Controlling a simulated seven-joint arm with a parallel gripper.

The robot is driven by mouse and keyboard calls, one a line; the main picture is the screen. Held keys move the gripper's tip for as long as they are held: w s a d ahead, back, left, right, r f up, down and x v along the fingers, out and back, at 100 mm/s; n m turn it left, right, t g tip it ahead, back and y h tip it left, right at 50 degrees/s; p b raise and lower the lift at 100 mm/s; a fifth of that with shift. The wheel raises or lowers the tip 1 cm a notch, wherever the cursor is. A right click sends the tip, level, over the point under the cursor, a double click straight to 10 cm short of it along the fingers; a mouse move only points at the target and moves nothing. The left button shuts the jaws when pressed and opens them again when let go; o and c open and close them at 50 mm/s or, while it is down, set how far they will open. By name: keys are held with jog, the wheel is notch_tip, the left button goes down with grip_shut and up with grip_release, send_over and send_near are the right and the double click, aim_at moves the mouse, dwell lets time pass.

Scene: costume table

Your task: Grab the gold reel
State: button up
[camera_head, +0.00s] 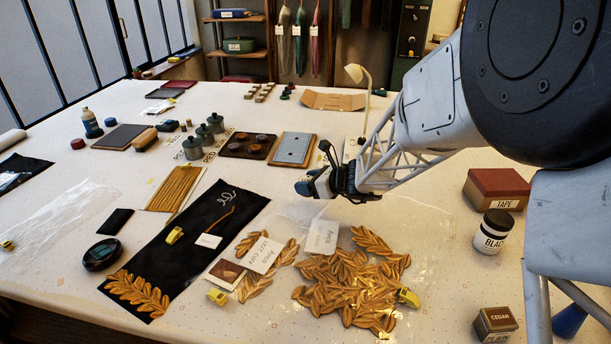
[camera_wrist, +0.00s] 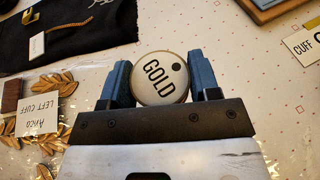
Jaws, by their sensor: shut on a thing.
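My gripper (camera_head: 318,184) is over the middle of the table, above the clear bag of gold leaves. I cannot tell from the wrist view how far the reel is above the table.
Gold leaves (camera_head: 345,285) lie on clear plastic below the gripper. A black cloth (camera_head: 200,235) lies to the left. A grey-blue board (camera_head: 292,149) and a dark tray (camera_head: 248,153) are behind.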

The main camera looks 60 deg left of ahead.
jog(key=shift+s+d+r, duration=0.15)
jog(key=shift+s+d, duration=0.4)
jog(key=shift+d, duration=0.6)
jog(key=shift+s+d+r, duration=0.1)
jog(key=shift+s+d, duration=0.45)
jog(key=shift+d, duration=0.55)
jog(key=shift+s+d+r, duration=0.15)
jog(key=shift+s+d, duration=0.4)
jog(key=shift+d, duration=0.6)
